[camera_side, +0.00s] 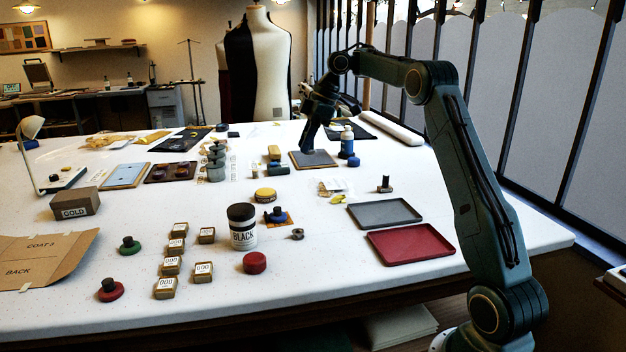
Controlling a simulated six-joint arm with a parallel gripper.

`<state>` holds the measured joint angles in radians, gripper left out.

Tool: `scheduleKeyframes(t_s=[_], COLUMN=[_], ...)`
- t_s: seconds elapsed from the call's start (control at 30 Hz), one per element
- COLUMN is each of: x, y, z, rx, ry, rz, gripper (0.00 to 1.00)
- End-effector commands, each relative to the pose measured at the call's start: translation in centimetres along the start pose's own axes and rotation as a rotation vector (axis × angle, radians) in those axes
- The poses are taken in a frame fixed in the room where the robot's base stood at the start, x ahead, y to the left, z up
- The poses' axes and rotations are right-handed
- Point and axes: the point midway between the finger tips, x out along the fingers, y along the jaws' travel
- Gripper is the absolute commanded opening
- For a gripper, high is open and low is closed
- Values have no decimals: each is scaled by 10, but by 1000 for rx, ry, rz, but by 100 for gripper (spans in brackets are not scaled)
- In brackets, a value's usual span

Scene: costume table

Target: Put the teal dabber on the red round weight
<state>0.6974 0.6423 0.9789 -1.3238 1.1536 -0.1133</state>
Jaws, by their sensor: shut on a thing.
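My gripper (305,148) is at the back of the table, pointing down at the left part of a grey board with a brown edge (318,160). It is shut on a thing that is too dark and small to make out. A red round weight (255,263) stands at the front middle, its top bare. I cannot tell for sure which thing is the teal dabber. A round green piece with a black knob (129,247) stands at the front left, well apart from my gripper.
A white jar marked BLACK (243,235) stands just behind the red weight. Several small labelled boxes (171,265) lie to its left. A red tray (410,245) and a grey tray (384,214) lie to the right. A blue bottle (347,143) stands close to my gripper.

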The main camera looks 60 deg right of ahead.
Motion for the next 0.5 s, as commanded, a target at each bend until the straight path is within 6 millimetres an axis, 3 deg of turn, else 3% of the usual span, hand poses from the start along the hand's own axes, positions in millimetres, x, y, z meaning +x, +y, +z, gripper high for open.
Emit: scheduleKeyframes(t_s=[0.2,0.5], x=[13,30], y=[-42,-110], z=[-61,-123], rx=[-19,-38], ry=[8,3], rz=[-14,-21], gripper=[4,4])
